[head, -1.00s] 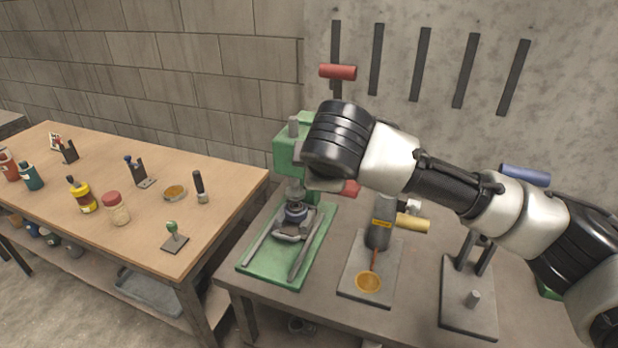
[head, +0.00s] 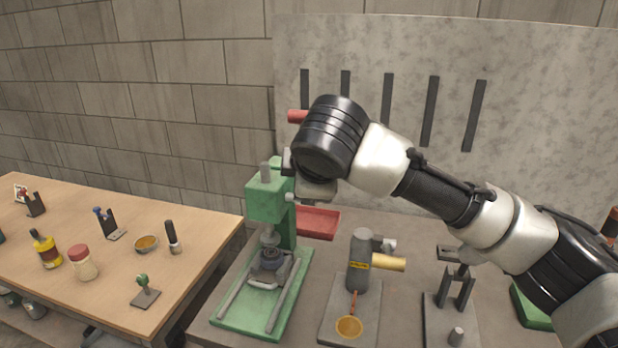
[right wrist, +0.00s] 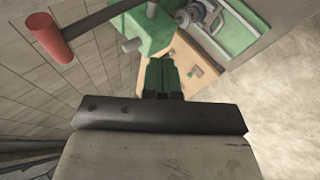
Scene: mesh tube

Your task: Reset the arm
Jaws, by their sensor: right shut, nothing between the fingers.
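My right arm comes in from the right in the head view, with its black wrist (head: 328,138) high over the grey bench. The wrist is just right of the green press (head: 268,200) and in front of it or beside it; the depth is hard to tell. The right gripper's fingers are mostly hidden behind the wrist there. In the right wrist view the right gripper (right wrist: 163,75) has its fingers together with nothing between them. The press's green body (right wrist: 150,28) is above the fingers in that view. My left gripper is not in view.
A red handle (head: 297,117) is partly behind the wrist. A wooden table (head: 200,237) with bottles stands left.

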